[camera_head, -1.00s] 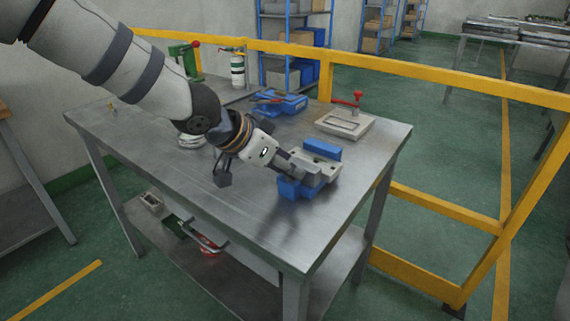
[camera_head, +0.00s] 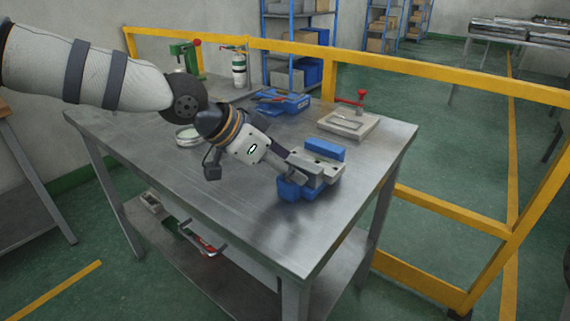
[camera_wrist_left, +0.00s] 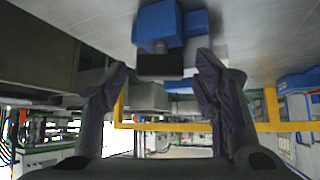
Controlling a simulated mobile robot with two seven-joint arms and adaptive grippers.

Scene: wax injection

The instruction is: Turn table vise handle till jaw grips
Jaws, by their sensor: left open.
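The table vise (camera_head: 325,153), with a blue body and grey jaws, stands on the metal workbench (camera_head: 240,215) near its right front part. My left gripper (camera_head: 290,168) reaches it from the left in the head view, close against its near side. In the left wrist view the gripper (camera_wrist_left: 160,64) is open, with one finger on each side of a dark block on the vise (camera_wrist_left: 158,22). I cannot tell whether the fingers touch it. The vise handle cannot be made out, and the jaw gap is unclear. My right gripper is not in view.
Behind the vise lie a grey frame-like fixture with a red-knobbed clamp (camera_head: 348,123) and a blue tool tray (camera_head: 285,103). A round tin (camera_head: 187,136) sits under my left arm. A yellow rail (camera_head: 440,85) runs behind the bench. The front bench top is clear.

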